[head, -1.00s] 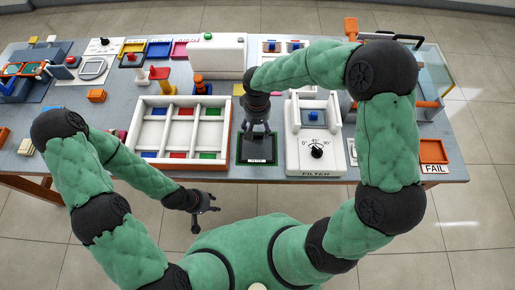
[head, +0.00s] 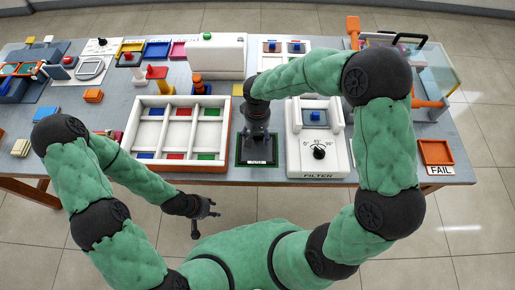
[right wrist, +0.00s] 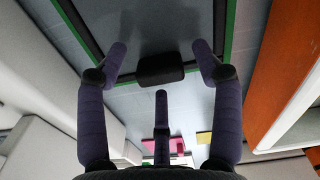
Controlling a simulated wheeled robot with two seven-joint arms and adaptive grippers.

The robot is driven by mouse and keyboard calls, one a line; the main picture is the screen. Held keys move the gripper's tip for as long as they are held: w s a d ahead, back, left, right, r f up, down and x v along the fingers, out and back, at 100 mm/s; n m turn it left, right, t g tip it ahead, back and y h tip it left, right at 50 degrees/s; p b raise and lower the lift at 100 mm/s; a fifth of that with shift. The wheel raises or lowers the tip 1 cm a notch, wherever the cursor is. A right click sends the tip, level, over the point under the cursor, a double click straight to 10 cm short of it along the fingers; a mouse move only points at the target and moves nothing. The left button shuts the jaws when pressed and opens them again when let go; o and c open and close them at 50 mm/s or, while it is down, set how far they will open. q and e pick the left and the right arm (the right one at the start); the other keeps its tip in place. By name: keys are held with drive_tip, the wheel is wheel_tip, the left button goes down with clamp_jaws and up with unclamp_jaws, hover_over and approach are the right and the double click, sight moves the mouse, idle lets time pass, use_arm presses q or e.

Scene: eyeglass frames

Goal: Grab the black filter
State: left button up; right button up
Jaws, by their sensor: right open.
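The black filter shows in the right wrist view as a dark plate with a small black block-shaped handle (right wrist: 160,69). The plate lies inside a green-edged frame (right wrist: 231,45). In the head view this dark, green-edged square (head: 243,163) lies at the table's front edge, mostly hidden by my right gripper. My right gripper (head: 257,150) points down over it. In the right wrist view its fingers (right wrist: 160,60) are open, with the handle between them; contact cannot be told. My left gripper (head: 207,212) is open and empty, in front of the table.
A white sorting box (head: 172,134) with coloured pieces stands just left of the filter. The white FILTER device (head: 330,163) with a dial stands just right. An orange FAIL tray (head: 436,151) is at the far right. A yellow pad (head: 238,89) lies behind my right gripper.

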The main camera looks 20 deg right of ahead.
clamp_jaws()
drive_tip(key=shift+r, duration=0.15)
drive_tip(key=shift+r+p, duration=1.5)
drive_tip(key=shift+r, duration=0.35)
